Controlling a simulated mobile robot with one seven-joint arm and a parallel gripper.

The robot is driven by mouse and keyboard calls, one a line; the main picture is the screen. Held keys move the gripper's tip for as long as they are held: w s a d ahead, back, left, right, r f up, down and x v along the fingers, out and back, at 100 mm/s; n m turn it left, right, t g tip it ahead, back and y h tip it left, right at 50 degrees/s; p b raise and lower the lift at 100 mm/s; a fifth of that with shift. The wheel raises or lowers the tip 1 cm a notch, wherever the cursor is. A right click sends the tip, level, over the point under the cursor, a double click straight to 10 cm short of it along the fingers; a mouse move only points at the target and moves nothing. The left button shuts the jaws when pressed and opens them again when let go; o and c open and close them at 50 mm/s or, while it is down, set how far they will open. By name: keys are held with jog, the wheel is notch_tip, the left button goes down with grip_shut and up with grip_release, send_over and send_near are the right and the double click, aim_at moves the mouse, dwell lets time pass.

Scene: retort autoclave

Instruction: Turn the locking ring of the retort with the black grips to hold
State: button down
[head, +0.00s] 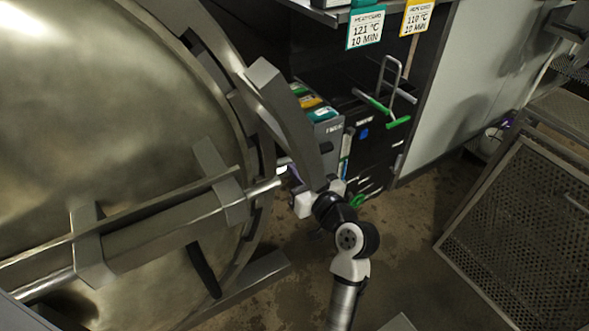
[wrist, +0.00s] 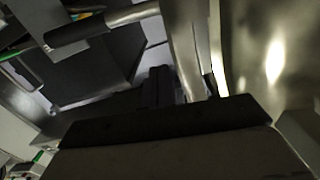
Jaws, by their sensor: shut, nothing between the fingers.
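The retort's large round steel door (head: 90,110) fills the left of the head view. Its locking ring (head: 262,150) runs around the door's edge, with blocky lugs on it. A black grip (head: 203,268) sticks out at the ring's lower part. In the wrist view a black grip (wrist: 75,33) on a steel rod shows at the upper left. My gripper (head: 298,198) is at the ring's right side, partly hidden behind a grey steel bar. Its dark fingers (wrist: 165,86) are together and empty, close to steel parts; whether they touch is unclear.
A steel bar with brackets (head: 150,230) crosses the door. Behind my gripper stands a dark unit with green-gripped handles (head: 385,105) and a grey box (head: 325,135). Perforated racks (head: 520,240) stand at the right. The floor between (head: 410,220) is clear.

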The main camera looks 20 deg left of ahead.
jog(key=p, duration=0.3)
send_over(278, 166)
jog(key=v, duration=0.3)
jog(key=f, duration=0.1)
jog(key=a+f, duration=0.1)
jog(key=f, duration=0.1)
jog(key=shift+a+f, duration=0.2)
jog(key=shift+f, duration=0.45)
jog(key=shift+f, duration=0.1)
